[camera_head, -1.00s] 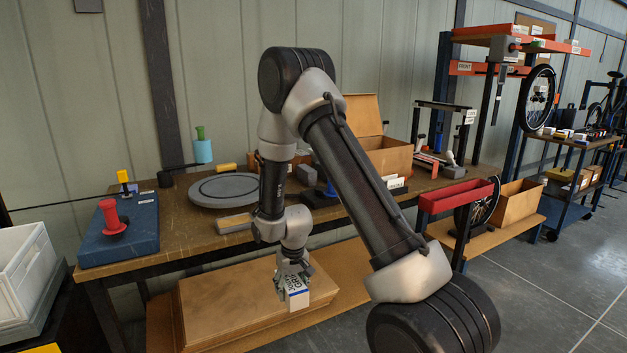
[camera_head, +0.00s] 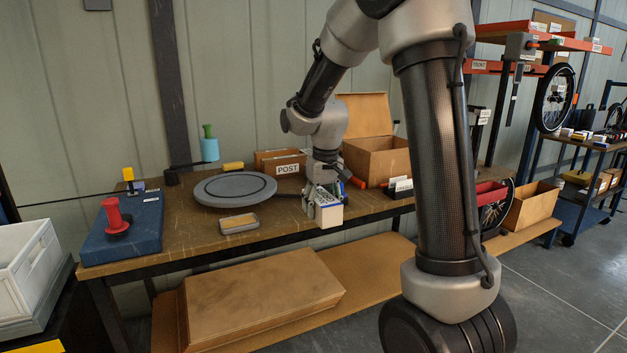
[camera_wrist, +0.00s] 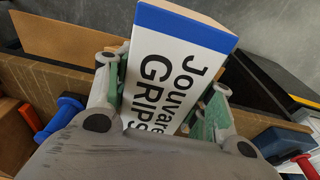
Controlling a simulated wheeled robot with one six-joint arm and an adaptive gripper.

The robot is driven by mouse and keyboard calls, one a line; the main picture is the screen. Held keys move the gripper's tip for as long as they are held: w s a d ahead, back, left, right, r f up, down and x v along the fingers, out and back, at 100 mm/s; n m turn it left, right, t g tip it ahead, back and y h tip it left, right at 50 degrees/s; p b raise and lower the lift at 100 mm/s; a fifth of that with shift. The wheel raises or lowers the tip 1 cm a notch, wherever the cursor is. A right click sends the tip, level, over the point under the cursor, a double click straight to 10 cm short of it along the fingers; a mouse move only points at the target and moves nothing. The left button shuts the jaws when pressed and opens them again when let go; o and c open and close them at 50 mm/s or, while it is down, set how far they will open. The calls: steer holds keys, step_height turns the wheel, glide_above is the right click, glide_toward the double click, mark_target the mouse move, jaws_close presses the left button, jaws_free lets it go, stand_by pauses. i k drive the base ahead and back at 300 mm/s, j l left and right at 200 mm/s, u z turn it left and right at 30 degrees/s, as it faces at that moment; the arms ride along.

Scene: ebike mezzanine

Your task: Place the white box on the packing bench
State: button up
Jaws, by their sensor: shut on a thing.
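The white box (camera_wrist: 170,70) has a blue end and black lettering that reads "Jouvare GRIPS" in the wrist view. My gripper (camera_wrist: 160,112) is shut on it, with a finger on each side. In the head view the white box (camera_head: 327,214) hangs below my gripper (camera_head: 322,192) at the front edge of the packing bench (camera_head: 170,232). I cannot tell whether the box touches the bench top.
An open cardboard box (camera_head: 378,162) and a "POST" box (camera_head: 270,163) stand behind. Bare wood shows near the front left.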

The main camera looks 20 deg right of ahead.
mark_target(297, 190)
steer(key=i+l, duration=0.15)
steer(key=i, duration=0.3)
steer(key=i+l, duration=0.15)
steer(key=i, duration=0.35)
steer(key=i+l, duration=0.15)
steer(key=i, duration=0.3)
